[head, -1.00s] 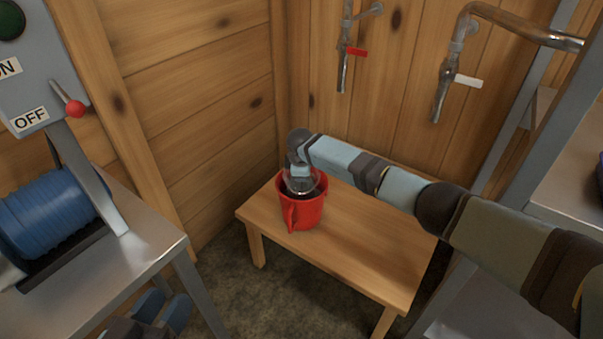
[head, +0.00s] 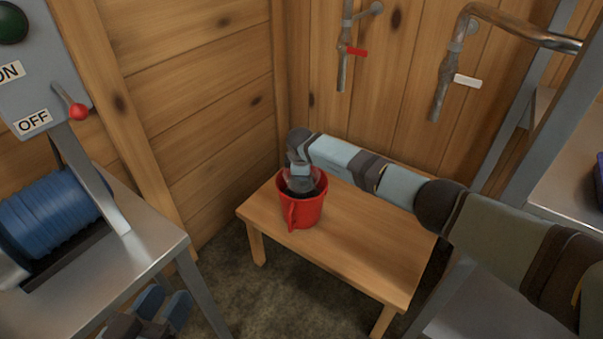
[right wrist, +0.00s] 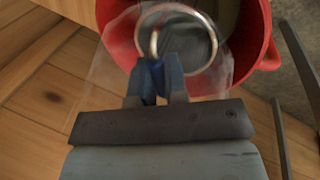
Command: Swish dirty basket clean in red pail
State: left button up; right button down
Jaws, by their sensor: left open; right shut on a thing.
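The red pail (head: 304,211) stands upright on a small wooden bench. My right gripper (head: 300,176) points down at the pail's mouth. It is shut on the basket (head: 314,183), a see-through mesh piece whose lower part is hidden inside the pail. In the right wrist view the blue fingers (right wrist: 156,82) grip the basket at its metal ring (right wrist: 205,22), with the pale mesh spread around them. The pail's red wall (right wrist: 258,50) shows behind. Dirt on the basket cannot be made out. My left gripper (head: 163,309) is open and empty at the bottom left, low beside the metal table.
The wooden bench (head: 375,240) is bare right of the pail. Wooden walls stand close behind. Pipes with a red-handled valve (head: 357,51) and a white-handled valve (head: 467,81) hang above. A metal table (head: 135,260) with a blue ribbed drum (head: 50,215) is at left.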

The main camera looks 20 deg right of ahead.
notch_tip(320, 180, up, 15)
jog(key=p, duration=1.2)
jog(key=shift+r, duration=0.2)
